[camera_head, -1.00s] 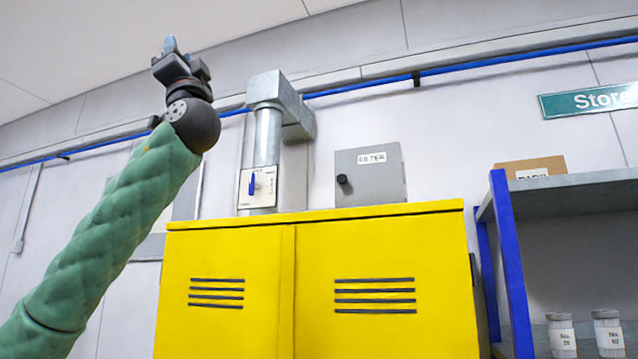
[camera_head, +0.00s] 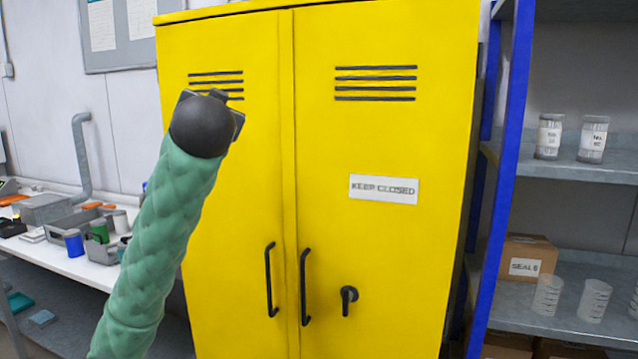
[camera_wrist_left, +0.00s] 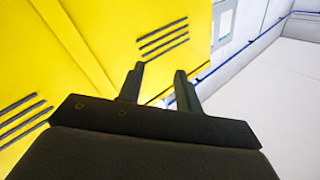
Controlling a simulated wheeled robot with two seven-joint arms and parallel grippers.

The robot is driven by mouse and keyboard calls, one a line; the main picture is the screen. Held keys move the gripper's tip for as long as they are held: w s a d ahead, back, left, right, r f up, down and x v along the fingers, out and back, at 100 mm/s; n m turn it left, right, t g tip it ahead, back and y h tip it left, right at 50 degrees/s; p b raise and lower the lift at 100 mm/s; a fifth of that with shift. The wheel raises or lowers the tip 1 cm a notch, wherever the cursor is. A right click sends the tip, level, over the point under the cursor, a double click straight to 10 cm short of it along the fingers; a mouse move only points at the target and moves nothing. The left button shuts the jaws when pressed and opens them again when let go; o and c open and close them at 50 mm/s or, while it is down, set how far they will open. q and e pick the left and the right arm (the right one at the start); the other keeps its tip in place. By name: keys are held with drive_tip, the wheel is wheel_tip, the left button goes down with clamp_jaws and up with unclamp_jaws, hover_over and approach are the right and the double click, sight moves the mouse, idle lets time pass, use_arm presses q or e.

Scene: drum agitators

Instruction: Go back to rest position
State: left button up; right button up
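My left arm comes in from the lower left in the head view, in a green quilted sleeve, raised in front of the yellow cabinet (camera_head: 385,140). Its gripper is mostly hidden behind the dark round wrist there. In the left wrist view my left gripper (camera_wrist_left: 158,88) shows two dark fingers standing apart with nothing between them. The cabinet (camera_wrist_left: 130,25) fills the upper left behind the fingers. My right gripper is in neither view.
The cabinet doors are shut, with two black handles (camera_head: 304,288) and a dark latch (camera_head: 348,299). A bench (camera_head: 85,270) with tools and cups stands at left. A blue-posted shelf (camera_head: 590,170) with jars, beakers and a box (camera_head: 525,258) stands at right.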

use_arm(q)
drive_tip(key=s+d+f+g+h, duration=0.1)
drive_tip(key=s+f+g+h, duration=0.2)
drive_tip(key=f, duration=1.3)
drive_tip(key=s+d+f+m+g+h, duration=0.15)
drive_tip(key=s+f, duration=0.45)
drive_tip(key=f, duration=1)
drive_tip(key=s+d+f+n+g+h, duration=0.1)
drive_tip(key=s+f+g, duration=0.3)
drive_tip(key=f, duration=1.2)
drive_tip(key=s+d+f+g, duration=0.1)
drive_tip(key=s+f+g, duration=0.7)
drive_tip(key=s+f, duration=2.3)
drive_tip(key=shift+s+n, duration=0.45)
drive_tip(key=shift+s, duration=0.3)
